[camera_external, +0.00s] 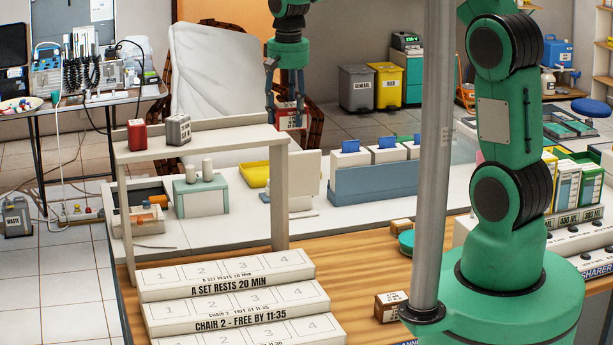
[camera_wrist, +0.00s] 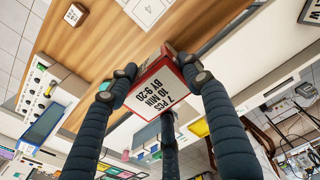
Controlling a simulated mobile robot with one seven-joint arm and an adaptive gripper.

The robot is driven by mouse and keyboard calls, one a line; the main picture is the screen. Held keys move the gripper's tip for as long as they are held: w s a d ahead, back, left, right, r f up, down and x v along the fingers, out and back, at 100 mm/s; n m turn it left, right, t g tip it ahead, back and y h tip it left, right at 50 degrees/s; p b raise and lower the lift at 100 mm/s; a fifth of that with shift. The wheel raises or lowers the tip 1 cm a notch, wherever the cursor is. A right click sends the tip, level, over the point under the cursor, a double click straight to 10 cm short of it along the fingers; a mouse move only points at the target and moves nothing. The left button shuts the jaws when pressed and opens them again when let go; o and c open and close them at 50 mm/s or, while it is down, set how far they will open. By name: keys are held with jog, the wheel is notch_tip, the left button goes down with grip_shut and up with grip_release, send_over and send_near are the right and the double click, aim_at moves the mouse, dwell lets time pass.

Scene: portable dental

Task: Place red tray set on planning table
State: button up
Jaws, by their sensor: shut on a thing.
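My gripper (camera_external: 286,106) hangs pointing down, its fingers closed around a small red tray set (camera_external: 292,118). In the wrist view my gripper (camera_wrist: 160,74) holds the red tray set (camera_wrist: 152,91) between its dark fingers; its white label reads "7 PCS 10 MIN BY 9:20". In the external view the held set appears just above the right end of a raised cream shelf (camera_external: 215,143); its depth relative to the shelf is hard to tell. Which surface is the planning table is not clear; a wooden tabletop (camera_external: 362,262) lies in front.
On the shelf stand another red block (camera_external: 137,134) and a grey block (camera_external: 179,129). Stepped racks with numbered places (camera_external: 225,272) stand in front of it. A blue-grey bin row (camera_external: 375,180) and a yellow tray (camera_external: 254,174) lie behind. A metal pole (camera_external: 435,150) stands at right.

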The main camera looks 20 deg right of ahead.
jog(key=w+a, duration=0.1)
jog(key=w, duration=0.3)
jog(key=w+a+p, duration=0.1)
jog(key=w+a, duration=0.1)
jog(key=w, duration=0.2)
jog(key=w+a+f, duration=0.1)
jog(key=w, duration=0.3)
jog(key=shift+a, duration=0.15)
jog(key=shift+f, duration=0.1)
jog(key=shift+f+p, duration=0.35)
jog(key=shift+f, duration=1.35)
jog(key=o, duration=1.3)
jog(key=shift+f, duration=0.1)
jog(key=shift+s+r+b, duration=0.15)
jog(key=shift+r+b, duration=0.05)
jog(key=shift+r, duration=2.85)
jog(key=shift+s+r+b, duration=0.15)
jog(key=shift+r, duration=2.85)
